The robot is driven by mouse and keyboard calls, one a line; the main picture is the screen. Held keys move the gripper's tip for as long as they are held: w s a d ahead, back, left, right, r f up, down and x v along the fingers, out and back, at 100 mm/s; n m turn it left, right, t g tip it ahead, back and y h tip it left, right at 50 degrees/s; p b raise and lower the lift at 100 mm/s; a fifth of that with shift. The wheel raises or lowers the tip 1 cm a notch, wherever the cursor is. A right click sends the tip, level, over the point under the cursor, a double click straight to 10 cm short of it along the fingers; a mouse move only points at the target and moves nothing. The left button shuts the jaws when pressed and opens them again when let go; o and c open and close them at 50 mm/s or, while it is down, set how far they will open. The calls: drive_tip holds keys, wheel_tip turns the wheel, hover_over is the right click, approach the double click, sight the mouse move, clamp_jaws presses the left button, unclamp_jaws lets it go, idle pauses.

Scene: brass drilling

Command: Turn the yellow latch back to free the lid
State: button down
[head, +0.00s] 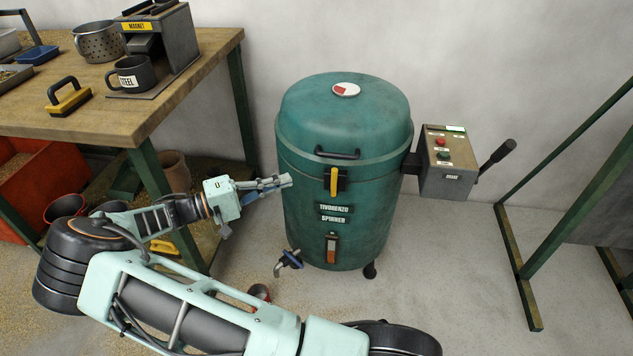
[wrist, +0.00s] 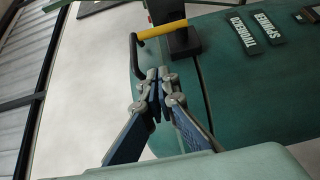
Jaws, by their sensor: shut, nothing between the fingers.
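The yellow latch (head: 334,181) stands upright on a black mount at the front of the green spinner drum (head: 340,230), just under the lid rim. The domed green lid (head: 300,110) sits down on the drum, with a black handle (head: 338,153) above the latch. My gripper (head: 289,181) is shut and empty, left of the latch and apart from it in the head view. In the wrist view the shut fingertips (wrist: 158,74) show below the yellow latch (wrist: 163,31), in front of the lid. The exact depth gap is unclear.
A grey control box (head: 447,165) with a lever is at the drum's right. A tap (head: 288,262) juts from its lower left. A wooden bench (head: 190,85) with a mug, and a green frame (head: 520,265) flank it. Bare floor lies between drum and frame.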

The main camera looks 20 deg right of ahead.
sight(335, 179)
drive_tip(key=s+d+b, duration=0.1)
drive_tip(key=s+d, duration=0.2)
drive_tip(key=d, duration=0.5)
drive_tip(key=shift+d+b, duration=0.2)
drive_tip(key=shift+b, duration=0.15)
drive_tip(key=shift+d+r+y+p, duration=0.15)
drive_tip(key=shift+y+p, duration=0.15)
drive_tip(key=shift+p, duration=0.2)
